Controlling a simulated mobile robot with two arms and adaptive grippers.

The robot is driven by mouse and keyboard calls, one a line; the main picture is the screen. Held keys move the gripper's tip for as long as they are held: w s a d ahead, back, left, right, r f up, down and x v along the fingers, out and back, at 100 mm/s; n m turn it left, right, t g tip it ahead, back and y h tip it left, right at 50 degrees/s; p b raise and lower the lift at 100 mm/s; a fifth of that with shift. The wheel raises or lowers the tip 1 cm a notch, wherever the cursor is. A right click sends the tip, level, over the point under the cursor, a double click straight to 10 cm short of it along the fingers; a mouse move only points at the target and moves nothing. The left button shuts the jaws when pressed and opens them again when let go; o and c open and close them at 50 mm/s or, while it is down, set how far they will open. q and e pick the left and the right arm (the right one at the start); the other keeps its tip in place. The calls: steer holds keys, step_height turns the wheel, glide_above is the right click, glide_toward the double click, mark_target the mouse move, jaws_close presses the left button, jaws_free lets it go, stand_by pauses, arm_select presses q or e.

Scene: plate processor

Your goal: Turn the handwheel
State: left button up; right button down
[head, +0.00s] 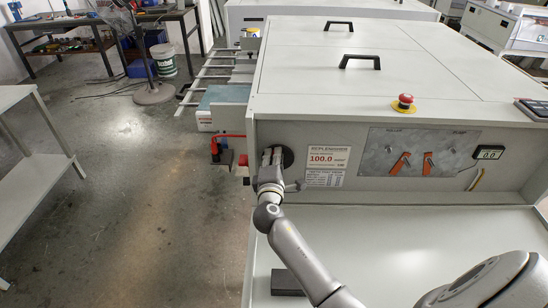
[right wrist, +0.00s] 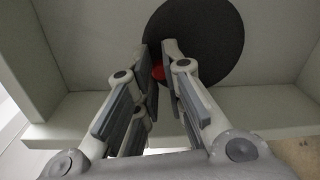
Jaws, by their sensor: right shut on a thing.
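The handwheel is a dark round disc on the left end of the machine's front panel; its right edge (head: 288,157) shows past my gripper in the head view. It fills the upper middle of the right wrist view (right wrist: 215,35). My right gripper (head: 271,155) is at the disc's face, with its fingers (right wrist: 162,62) closed in on a small red part (right wrist: 158,72) in front of the disc. The fingers hide most of that part. My left gripper is in neither view.
A red emergency stop (head: 403,102) sits on the top. A shelf ledge (head: 410,240) lies below the panel.

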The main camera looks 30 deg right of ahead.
steer(key=c, duration=1.5)
jaws_free()
steer(key=shift+a, duration=0.1)
steer(key=shift+o, duration=0.3)
steer(key=v, duration=1.2)
